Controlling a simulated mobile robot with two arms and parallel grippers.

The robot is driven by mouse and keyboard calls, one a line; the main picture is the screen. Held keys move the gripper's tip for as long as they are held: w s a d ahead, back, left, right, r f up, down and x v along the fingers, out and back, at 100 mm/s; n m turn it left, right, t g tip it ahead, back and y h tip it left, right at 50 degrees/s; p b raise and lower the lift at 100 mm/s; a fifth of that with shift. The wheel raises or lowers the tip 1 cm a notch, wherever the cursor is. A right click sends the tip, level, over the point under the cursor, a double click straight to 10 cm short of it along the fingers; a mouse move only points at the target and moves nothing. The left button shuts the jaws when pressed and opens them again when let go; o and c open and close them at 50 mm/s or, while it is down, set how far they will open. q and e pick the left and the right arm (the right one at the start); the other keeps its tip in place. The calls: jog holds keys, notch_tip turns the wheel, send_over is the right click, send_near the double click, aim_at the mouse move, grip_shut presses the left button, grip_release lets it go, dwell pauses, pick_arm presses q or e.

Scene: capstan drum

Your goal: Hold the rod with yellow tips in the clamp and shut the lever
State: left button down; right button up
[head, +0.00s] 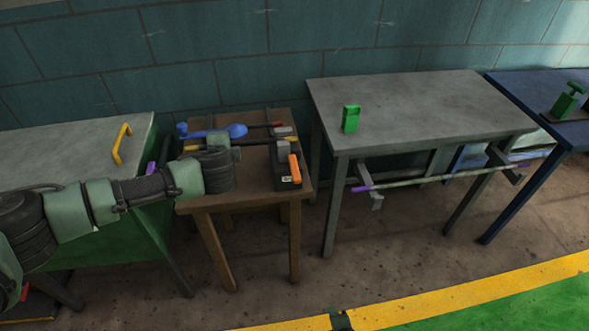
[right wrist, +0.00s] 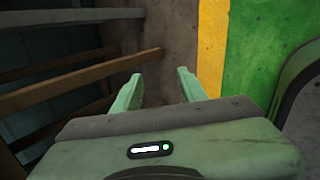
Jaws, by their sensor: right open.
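The clamp (head: 285,181) is a dark block at the table's right edge. Its orange lever (head: 295,168) stands raised and tilted. My left arm reaches in from the left and ends over the table's left half; its gripper's fingers are hidden, so its hold cannot be told. My right gripper (right wrist: 160,90) is open and empty above the floor in the right wrist view.
A blue tool (head: 212,132) and a rod with a red tip (head: 276,124) lie at the wooden table's back. A purple-tipped rod (head: 430,178) hangs on brackets at the grey table (head: 420,105), which carries a green block (head: 350,118). Wooden bars (right wrist: 80,80) show beside my right gripper.

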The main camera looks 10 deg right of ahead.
jog(key=w+a+r+n+t, duration=0.2)
jog(key=w+r+n, duration=0.2)
jog(key=w+r, duration=0.25)
jog(key=n+t, duration=0.9)
jog(key=n, duration=0.4)
send_near(295, 170)
jog(key=w, duration=1)
jog(key=shift+d, duration=0.1)
grip_shut()
